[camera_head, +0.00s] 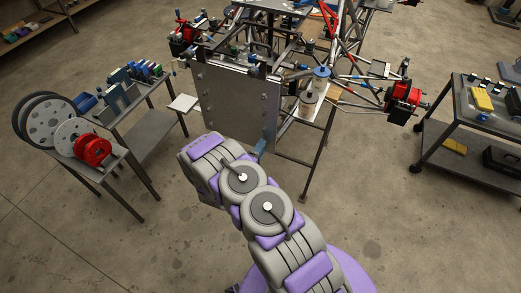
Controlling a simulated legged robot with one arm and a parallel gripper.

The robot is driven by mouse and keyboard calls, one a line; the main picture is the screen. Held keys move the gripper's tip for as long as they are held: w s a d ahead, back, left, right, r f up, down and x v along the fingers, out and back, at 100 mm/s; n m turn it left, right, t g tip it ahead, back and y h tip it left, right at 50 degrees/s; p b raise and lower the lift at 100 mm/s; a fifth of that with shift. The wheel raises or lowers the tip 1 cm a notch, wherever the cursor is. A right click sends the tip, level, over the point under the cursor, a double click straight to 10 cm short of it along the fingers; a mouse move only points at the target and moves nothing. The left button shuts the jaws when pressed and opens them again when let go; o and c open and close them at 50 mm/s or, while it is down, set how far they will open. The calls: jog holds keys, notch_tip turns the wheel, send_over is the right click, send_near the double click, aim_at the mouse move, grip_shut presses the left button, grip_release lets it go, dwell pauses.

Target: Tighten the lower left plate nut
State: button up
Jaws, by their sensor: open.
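The grey flat plate (236,100) stands upright on the near face of the tube chassis (335,45), at top centre. Small dark dots show near its edges. My purple and grey arm reaches up from the bottom right toward the plate's lower edge. Its far visible link lies just below the plate's lower left corner in the picture. My gripper is not visible. A small blue piece (260,148) shows by the plate's lower right corner.
A dark cart (455,125) with a yellow box stands at right. Open concrete floor lies between them and my arm.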

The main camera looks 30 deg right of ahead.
grip_shut()
dwell(0.5)
jog(key=shift+s+p, duration=0.1)
jog(key=shift+p, duration=0.2)
jog(key=shift+w+a+f+m+p, duration=0.1)
jog(key=shift+m+p, duration=0.45)
jog(key=shift+m, duration=5.6)
jog(key=shift+w+f+m+p, duration=0.1)
jog(key=shift+m+p, duration=0.45)
jog(key=shift+m, duration=5.6)
